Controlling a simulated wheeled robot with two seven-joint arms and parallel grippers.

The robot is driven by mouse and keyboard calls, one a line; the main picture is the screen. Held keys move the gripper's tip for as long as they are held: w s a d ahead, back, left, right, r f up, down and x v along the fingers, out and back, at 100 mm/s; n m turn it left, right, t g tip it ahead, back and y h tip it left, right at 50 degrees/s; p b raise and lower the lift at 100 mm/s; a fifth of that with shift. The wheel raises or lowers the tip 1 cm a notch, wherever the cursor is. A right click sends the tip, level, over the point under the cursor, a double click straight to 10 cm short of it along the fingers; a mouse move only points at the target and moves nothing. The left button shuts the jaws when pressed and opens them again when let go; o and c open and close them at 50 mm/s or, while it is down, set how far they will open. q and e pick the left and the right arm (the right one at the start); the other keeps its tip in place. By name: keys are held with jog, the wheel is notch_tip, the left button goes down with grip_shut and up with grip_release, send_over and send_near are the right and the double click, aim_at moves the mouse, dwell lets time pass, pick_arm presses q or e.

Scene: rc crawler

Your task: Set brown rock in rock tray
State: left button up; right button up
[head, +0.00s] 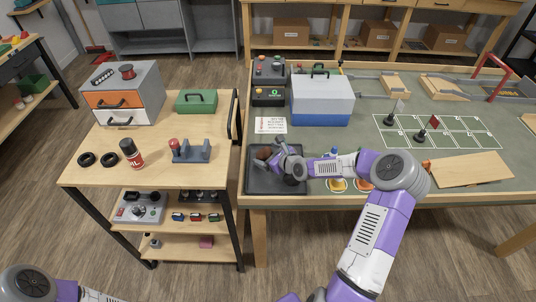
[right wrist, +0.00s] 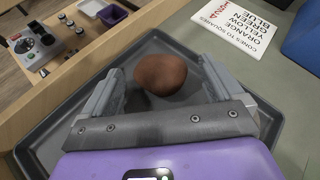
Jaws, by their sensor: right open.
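The brown rock (head: 263,153) is a rounded reddish-brown lump at the far left part of the dark grey rock tray (head: 262,184). The tray lies on the green-topped workbench at its left front corner. In the right wrist view the rock (right wrist: 160,74) shows between the two fingers of my right gripper (head: 277,154), over the tray floor (right wrist: 150,47). The fingers are open, with a visible gap on each side of the rock. The rock appears to rest on the tray floor. My left gripper is out of view; only part of my left arm shows at bottom left.
A printed card (head: 271,125) lies just behind the tray. A blue and white cooler box (head: 321,105) and dark control boxes (head: 268,96) stand farther back. A wooden cart (head: 150,170) stands close on the left. A marked grid (head: 440,132) with small flags is at right.

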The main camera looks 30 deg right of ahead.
jog(key=shift+r, duration=0.15)
jog(key=shift+s+d+r, duration=0.1)
jog(key=shift+s+r, duration=0.05)
jog(key=shift+s, duration=0.1)
jog(key=p+v, duration=0.5)
jog(key=v, duration=0.5)
jog(key=shift+s+p, duration=0.1)
jog(key=shift+p, duration=0.2)
jog(key=shift+s+r+p, duration=0.25)
jog(key=shift+s+p, duration=0.05)
jog(key=shift+s, duration=0.3)
